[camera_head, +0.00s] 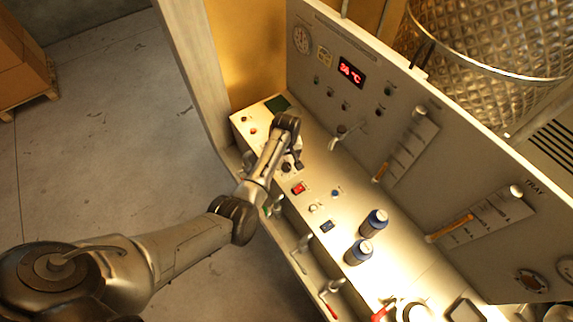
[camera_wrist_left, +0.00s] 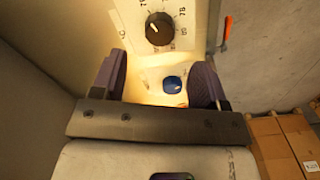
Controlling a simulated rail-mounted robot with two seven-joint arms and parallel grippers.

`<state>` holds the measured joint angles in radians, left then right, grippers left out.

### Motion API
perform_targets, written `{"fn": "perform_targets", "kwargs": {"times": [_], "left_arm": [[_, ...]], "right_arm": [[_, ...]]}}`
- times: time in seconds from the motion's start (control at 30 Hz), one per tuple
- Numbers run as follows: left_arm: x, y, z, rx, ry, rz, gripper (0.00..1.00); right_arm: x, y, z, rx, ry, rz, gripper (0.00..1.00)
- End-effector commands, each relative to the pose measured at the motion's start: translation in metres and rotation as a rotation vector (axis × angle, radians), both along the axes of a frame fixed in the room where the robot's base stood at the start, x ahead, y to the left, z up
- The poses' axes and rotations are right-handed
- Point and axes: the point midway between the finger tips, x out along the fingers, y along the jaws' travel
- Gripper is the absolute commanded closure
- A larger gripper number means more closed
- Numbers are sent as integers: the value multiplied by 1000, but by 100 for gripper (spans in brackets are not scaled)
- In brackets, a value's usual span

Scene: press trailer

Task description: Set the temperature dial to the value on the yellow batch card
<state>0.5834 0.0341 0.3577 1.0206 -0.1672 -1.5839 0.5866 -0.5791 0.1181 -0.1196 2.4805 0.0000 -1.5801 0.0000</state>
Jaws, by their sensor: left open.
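The temperature dial (camera_wrist_left: 160,28) is a black round knob with a white pointer mark, on a pale face with printed numbers, at the top of the left wrist view. The numbers are partly cut off and hard to read. My left gripper (camera_head: 291,160) is over the console's far left part in the head view. It is open and empty, its two fingers (camera_wrist_left: 158,66) apart, with the dial beyond them and not between them. My right gripper is not in view.
A red digital display (camera_head: 351,73) in °C and a round gauge (camera_head: 302,40) are on the panel. A blue button (camera_wrist_left: 172,84) shows between the fingers. Cardboard boxes (camera_head: 22,68) are on the floor.

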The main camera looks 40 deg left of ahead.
Motion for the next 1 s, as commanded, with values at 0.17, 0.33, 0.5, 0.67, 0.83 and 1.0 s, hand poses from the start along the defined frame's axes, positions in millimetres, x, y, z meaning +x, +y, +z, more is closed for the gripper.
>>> {"fn": "perform_targets", "kwargs": {"times": [0.17, 0.33, 0.5, 0.67, 0.83, 1.0], "left_arm": [[0, 0, -33, -1, 2, 0, 33], [0, 0, -54, -1, -1, 1, 33], [0, 0, -65, 0, 0, 1, 33], [0, 0, -69, 0, -1, 1, 33], [0, 0, -69, 0, -1, 1, 33], [0, 0, -69, 0, -1, 0, 39]], "right_arm": [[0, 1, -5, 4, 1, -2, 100], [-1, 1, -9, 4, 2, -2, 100], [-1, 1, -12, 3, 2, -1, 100], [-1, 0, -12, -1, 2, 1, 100], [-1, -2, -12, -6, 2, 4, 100], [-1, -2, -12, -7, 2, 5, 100]]}}
